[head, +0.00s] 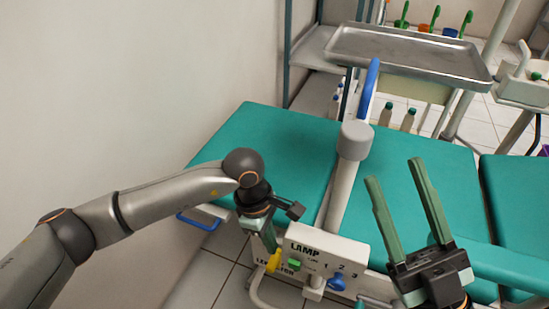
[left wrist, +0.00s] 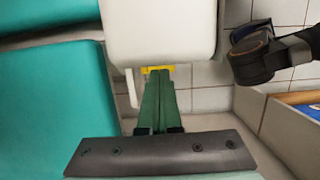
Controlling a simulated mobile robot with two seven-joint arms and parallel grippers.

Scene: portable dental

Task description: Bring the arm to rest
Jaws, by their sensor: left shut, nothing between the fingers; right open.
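My left arm (head: 155,203) reaches in from the left. Its gripper (head: 271,246) points down, shut and empty, beside the left end of the white LAMP control box (head: 335,248). In the left wrist view the closed green fingers (left wrist: 158,76) end close to a yellow part (left wrist: 153,69) at the box's edge; I cannot tell whether they touch it. The yellow lever (head: 273,262) also shows in the head view, just below the fingertips. My right gripper (head: 395,170) is open and empty, its fingers pointing up over the teal chair.
The box carries a green knob (head: 294,264) and a blue knob (head: 337,283). A grey-capped post (head: 355,140) rises behind it. The teal dental chair (head: 270,140) fills the middle. A metal tray (head: 410,57) stands at the back. A bare wall is at left.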

